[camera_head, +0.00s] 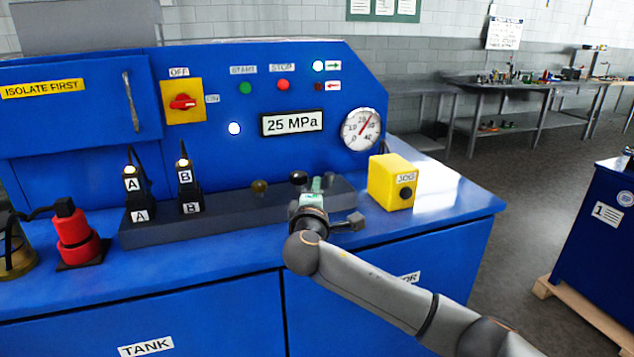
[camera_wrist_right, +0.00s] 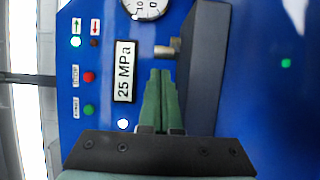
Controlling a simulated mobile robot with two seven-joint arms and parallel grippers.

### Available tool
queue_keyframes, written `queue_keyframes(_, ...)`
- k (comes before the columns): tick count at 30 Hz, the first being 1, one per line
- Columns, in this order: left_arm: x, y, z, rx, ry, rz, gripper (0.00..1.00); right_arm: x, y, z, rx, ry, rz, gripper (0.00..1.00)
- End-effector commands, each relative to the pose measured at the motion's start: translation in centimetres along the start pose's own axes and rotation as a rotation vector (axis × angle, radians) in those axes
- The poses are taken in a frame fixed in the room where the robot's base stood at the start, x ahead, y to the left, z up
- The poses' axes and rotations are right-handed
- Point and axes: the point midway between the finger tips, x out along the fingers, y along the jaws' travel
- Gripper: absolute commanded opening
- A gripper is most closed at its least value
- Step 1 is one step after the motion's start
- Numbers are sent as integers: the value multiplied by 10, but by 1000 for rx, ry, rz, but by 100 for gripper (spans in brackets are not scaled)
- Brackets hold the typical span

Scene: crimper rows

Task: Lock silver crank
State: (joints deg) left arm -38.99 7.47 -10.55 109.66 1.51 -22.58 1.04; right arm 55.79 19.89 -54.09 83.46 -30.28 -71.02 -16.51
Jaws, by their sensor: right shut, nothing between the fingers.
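My right gripper (camera_head: 317,184) is above the right part of the dark grey block (camera_head: 150,233) on the blue bench. In the right wrist view its green fingers (camera_wrist_right: 160,72) are together, with nothing between them. Just beyond the fingertips there, a short silver stub (camera_wrist_right: 165,50) with a darker top stands out from the block; it looks like the silver crank. A small gap seems to separate it from the fingertips. In the head view the gripper and wrist partly cover this end of the block, so I cannot tell the crank's position. My left gripper is not in view.
Plugs A (camera_head: 133,190) and B (camera_head: 188,190) are further left. A yellow box (camera_head: 392,182) stands close right. The gauge (camera_head: 361,129) and the 25 MPa display (camera_head: 291,122) are behind.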

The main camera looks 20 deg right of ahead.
Motion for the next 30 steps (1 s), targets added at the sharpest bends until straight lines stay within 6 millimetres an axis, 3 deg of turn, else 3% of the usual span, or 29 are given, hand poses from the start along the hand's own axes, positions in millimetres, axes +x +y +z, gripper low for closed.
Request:
queue_keyframes(8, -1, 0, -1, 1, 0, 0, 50, 18, 0, -1, 1, 2, 0, 0)
queue_keyframes(20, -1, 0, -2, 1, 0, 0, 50, 19, 0, 0, 1, 3, -1, 0)
queue_keyframes(30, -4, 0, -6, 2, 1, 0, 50, 18, 0, 14, 1, 45, -1, 0)
